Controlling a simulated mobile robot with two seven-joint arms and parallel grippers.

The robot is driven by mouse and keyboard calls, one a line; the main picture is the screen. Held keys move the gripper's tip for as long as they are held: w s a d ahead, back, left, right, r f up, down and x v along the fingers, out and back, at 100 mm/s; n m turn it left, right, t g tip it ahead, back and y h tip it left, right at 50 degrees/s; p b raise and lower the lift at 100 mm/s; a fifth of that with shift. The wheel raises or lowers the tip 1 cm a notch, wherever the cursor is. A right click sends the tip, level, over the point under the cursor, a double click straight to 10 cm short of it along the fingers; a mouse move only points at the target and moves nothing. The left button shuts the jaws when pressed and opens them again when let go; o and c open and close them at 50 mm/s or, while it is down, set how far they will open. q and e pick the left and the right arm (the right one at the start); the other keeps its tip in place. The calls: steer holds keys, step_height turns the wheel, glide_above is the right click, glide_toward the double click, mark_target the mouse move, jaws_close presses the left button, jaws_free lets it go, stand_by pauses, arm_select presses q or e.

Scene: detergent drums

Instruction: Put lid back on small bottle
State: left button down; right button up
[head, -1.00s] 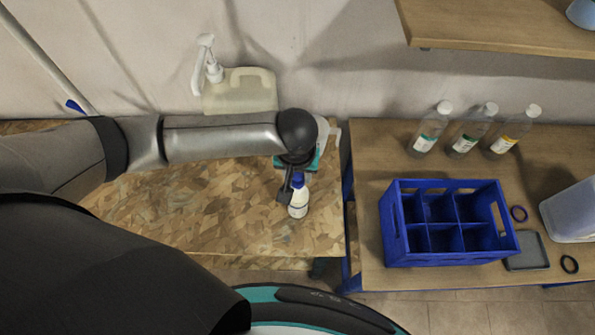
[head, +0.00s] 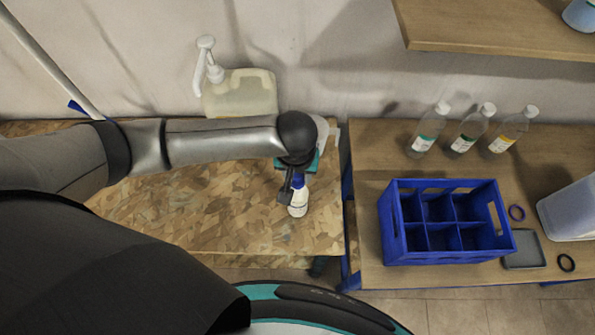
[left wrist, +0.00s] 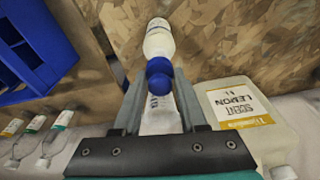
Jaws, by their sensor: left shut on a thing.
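The small white bottle (head: 298,204) stands on the chipboard table near its right edge, below my left gripper (head: 291,184). In the left wrist view the bottle (left wrist: 159,40) lies past the fingertips, its top towards me. The left gripper (left wrist: 159,88) is shut on the rounded blue lid (left wrist: 159,85), which is right at the bottle's blue top. The lid and top overlap in this view, so I cannot tell whether the lid is seated. The lid's far side is hidden. My right gripper is not in view.
A pump jug (head: 240,94) stands at the back of the chipboard table (head: 190,205). On the right table are a blue crate (head: 440,258), several clear bottles (head: 466,130), a grey tray (head: 525,250) and a pale container (head: 570,212). A wooden shelf (head: 490,28) overhangs the right table.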

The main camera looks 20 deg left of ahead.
arm_select(q)
steer(key=shift+f+p, duration=0.15)
steer(key=shift+p, duration=1.1)
stand_by(1.8)
jaws_free()
stand_by(0.7)
steer(key=shift+r, duration=3.5)
steer(key=shift+c, duration=0.4)
jaws_close()
steer(key=shift+f, duration=0.15)
